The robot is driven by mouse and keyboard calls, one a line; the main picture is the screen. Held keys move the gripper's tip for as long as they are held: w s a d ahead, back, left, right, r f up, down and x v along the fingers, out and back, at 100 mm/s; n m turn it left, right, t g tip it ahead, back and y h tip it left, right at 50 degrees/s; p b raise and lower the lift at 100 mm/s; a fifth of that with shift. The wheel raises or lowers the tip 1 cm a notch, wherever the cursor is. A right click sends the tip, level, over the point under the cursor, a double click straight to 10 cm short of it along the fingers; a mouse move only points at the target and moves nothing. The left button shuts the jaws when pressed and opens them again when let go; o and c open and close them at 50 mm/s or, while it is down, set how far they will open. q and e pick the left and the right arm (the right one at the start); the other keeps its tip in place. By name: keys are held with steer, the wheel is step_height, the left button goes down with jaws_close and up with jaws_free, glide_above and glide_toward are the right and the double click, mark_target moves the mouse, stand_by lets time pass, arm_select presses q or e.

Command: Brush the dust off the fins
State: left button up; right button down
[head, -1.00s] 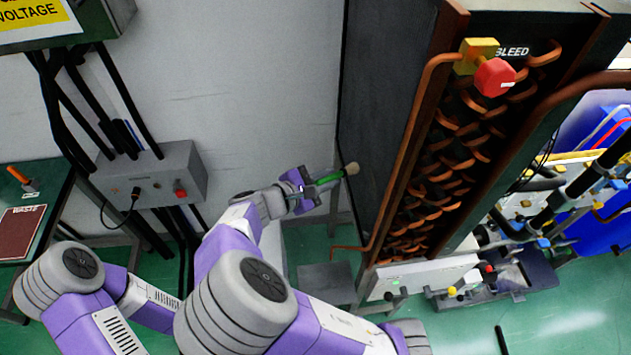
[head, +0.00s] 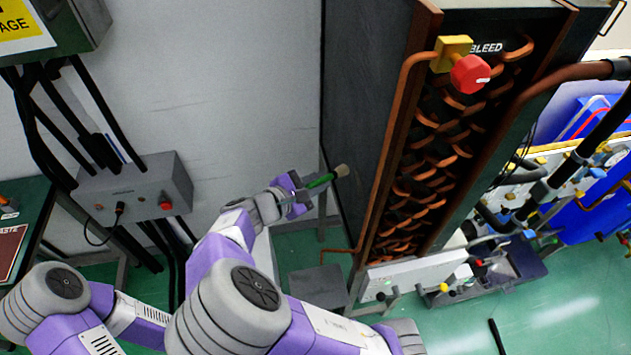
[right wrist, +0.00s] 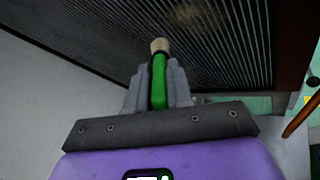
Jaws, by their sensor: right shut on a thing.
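My right gripper (head: 296,194) is shut on a brush with a green handle (head: 320,181) and pale bristles (head: 342,170). In the right wrist view the green handle (right wrist: 159,82) stands upright between the fingers, with the bristle tip (right wrist: 160,45) toward the fins (right wrist: 120,40). The fins are a dark, finely ribbed face with a brownish dust patch (right wrist: 205,18) at the top, above and right of the bristles. In the head view this face is the dark left side (head: 360,90) of the tall unit. I cannot tell whether the bristles touch it. My left gripper is out of view.
Copper tube bends (head: 425,170) and a red knob (head: 469,74) marked BLEED are on the unit's front. A grey control box (head: 135,188) hangs at left. A grey stool-like block (head: 318,285) stands below the brush. Pipes and valves crowd the right.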

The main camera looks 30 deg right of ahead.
steer(key=shift+s+d, duration=0.1)
steer(key=shift+d, duration=0.25)
